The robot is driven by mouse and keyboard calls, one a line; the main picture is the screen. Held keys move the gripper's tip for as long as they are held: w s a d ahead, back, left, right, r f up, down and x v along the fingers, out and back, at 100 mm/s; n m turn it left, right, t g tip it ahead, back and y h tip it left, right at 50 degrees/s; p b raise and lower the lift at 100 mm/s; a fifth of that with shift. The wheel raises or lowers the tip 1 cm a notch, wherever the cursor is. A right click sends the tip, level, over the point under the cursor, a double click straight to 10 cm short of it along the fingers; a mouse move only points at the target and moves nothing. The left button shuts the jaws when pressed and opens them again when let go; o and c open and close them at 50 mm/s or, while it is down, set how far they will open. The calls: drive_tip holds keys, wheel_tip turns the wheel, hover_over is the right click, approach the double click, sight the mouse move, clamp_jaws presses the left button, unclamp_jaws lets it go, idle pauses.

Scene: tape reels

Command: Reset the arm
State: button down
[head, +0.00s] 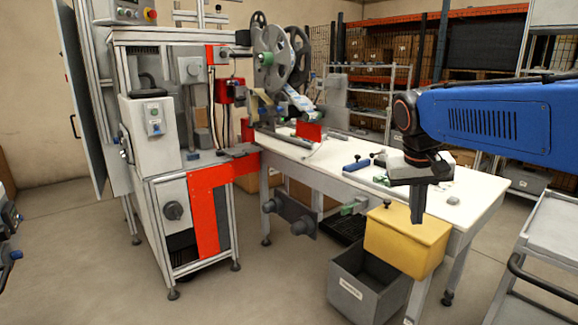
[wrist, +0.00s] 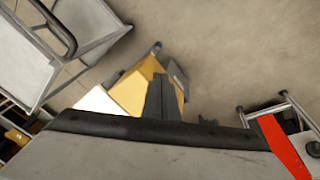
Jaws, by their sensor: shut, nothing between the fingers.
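My gripper (head: 417,205) hangs from the blue arm (head: 500,118) at the right of the head view, fingers pointing down. Its fingers are shut together with nothing between them. In the head view it appears in front of the white table (head: 300,158) and overlaps the yellow bin (head: 400,240). In the wrist view the shut fingers (wrist: 160,98) show over the yellow bin (wrist: 135,85), apart from it. The tape reels (head: 270,55) stand on the machine at the back, well away from my gripper.
A grey bin (head: 362,290) stands on the floor below the yellow bin. A grey cart (head: 545,250) is at the right. The machine frame with red panels (head: 207,200) is at the left. Small tools lie on the table. Open floor (head: 240,290) lies in front.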

drive_tip(key=s+f+n+t+y, duration=0.1)
drive_tip(key=s+f, duration=0.6)
drive_tip(key=s, duration=0.3)
drive_tip(key=s+f+t+y, duration=0.1)
drive_tip(key=s+f+t, duration=0.1)
drive_tip(key=s+f, duration=0.5)
drive_tip(key=s+a, duration=0.1)
drive_tip(key=s, duration=0.2)
drive_tip(key=shift+s+f+n, duration=0.3)
drive_tip(key=shift+s+n, duration=0.1)
